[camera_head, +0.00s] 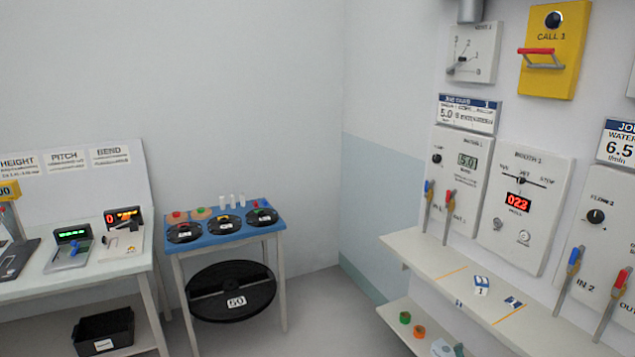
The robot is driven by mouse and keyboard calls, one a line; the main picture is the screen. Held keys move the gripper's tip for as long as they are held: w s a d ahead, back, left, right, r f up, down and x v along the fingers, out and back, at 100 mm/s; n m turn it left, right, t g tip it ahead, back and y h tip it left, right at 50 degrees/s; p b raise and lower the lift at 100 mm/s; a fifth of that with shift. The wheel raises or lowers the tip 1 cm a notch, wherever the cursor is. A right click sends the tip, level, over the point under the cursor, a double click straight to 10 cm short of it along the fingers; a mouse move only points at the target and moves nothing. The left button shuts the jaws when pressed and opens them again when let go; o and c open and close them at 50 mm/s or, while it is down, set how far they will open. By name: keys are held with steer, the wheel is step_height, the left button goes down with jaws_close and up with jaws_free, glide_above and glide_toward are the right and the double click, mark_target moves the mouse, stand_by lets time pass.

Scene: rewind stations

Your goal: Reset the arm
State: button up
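My arm and my gripper do not show in the head camera view, so I cannot see the arm's pose or whether the gripper is open or shut. The task names no other object.
A blue-topped stand (223,233) with black discs is at the centre. A white table (115,268) with gauges stands left, a black bin (103,331) below it. A wall shelf (432,258) runs along the right under control panels (520,222) and a yellow call box (563,50). Some floor (325,300) is clear.

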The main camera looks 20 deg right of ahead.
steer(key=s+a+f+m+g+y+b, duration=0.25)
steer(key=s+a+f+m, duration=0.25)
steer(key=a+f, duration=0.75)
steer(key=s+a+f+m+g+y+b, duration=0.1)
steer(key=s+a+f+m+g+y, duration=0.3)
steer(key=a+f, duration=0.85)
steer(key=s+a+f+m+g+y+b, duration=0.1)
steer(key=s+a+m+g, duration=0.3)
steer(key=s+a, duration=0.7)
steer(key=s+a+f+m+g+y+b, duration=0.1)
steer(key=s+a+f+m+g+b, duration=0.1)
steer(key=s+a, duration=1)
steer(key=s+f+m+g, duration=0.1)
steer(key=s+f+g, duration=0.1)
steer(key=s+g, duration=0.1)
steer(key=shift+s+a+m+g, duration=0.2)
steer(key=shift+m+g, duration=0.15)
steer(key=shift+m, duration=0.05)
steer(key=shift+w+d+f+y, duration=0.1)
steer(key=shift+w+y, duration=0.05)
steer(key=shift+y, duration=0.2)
